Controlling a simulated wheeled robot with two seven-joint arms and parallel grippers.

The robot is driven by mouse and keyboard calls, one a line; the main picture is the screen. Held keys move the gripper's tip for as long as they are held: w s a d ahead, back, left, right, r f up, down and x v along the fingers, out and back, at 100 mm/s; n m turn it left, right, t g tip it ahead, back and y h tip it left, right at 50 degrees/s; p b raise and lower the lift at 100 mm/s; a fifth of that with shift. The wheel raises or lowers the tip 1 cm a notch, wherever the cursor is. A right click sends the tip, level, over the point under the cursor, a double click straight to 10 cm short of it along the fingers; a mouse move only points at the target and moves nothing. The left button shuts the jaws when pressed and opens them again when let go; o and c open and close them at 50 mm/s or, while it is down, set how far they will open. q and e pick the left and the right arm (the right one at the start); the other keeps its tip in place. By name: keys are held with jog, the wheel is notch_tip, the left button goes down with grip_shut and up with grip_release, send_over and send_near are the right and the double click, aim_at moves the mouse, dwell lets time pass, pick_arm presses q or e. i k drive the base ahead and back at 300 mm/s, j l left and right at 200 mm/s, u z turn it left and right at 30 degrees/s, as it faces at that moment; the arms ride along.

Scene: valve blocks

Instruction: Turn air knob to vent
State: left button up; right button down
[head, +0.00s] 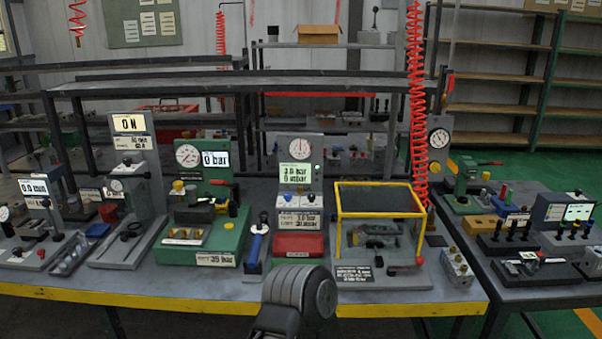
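Several valve stations stand on the table in the head view, and their labels are too small to tell which knob is the air knob. The middle station (300,172) has a dial gauge, a lit display and small knobs (287,197) above a red tray (298,246). The green station (205,235) to its left has a gauge, a 0 bar display and yellow and black knobs. The yellow-framed cage (381,214) to its right has a red-knobbed lever (419,261) in front. Neither gripper's fingers are in view.
A rounded grey part, apparently mine, rises at the bottom middle before the table's yellow front edge (180,303). A blue-handled tool (257,243) stands left of the red tray. Red coiled hoses hang behind the cage. A second table (540,285) is at right.

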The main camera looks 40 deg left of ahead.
aim_at(311, 197)
jog(key=u, duration=1.35)
jog(key=i+j, duration=0.1)
jog(key=j, duration=0.4)
jog(key=i+j, duration=0.15)
jog(key=j, duration=0.3)
jog(key=i+j, duration=0.1)
jog(key=j, duration=0.4)
jog(key=z, duration=0.9)
